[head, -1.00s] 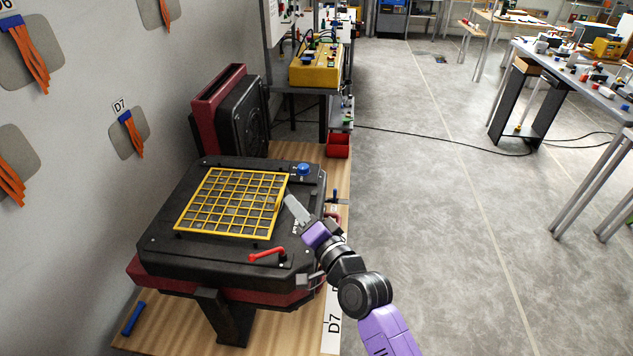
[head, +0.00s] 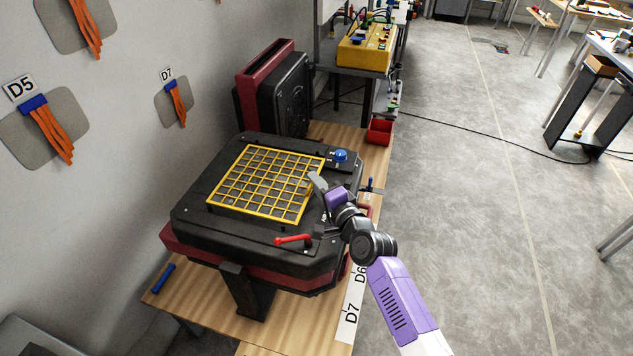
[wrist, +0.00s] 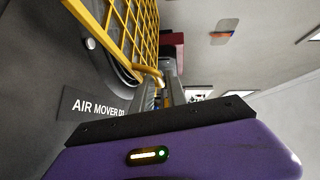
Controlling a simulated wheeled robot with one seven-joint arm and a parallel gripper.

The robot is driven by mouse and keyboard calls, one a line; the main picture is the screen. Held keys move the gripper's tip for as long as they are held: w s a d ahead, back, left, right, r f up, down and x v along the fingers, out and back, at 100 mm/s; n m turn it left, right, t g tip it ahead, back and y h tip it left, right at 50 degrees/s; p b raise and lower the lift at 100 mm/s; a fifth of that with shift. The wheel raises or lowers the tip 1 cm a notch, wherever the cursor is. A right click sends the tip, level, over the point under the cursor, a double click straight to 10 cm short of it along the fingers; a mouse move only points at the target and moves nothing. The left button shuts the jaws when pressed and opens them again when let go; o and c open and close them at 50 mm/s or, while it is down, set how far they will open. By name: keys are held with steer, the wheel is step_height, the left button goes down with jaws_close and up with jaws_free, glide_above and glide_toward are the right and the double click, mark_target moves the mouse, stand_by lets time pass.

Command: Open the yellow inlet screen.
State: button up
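The yellow inlet screen (head: 298,219), a square grid, lies flat over the top of the black air mover (head: 190,215). My gripper (head: 317,183) is at the screen's right edge, with its grey fingers close to the yellow frame. In the wrist view, a bent yellow bar of the screen (wrist: 148,74) reaches the space by my fingers (wrist: 163,95). The two fingers stand a little apart. I cannot tell whether they press on the bar. The purple gripper body hides part of that spot.
A red lever (head: 294,239) and a blue knob (head: 340,155) sit on the air mover's top. Another red and black unit (head: 275,90) stands behind it. A red bin (head: 379,131) is at the wooden table's (head: 215,318) right edge. Open floor lies to the right.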

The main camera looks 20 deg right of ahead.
steer(key=shift+w, duration=0.2)
jaws_close()
stand_by(1.4)
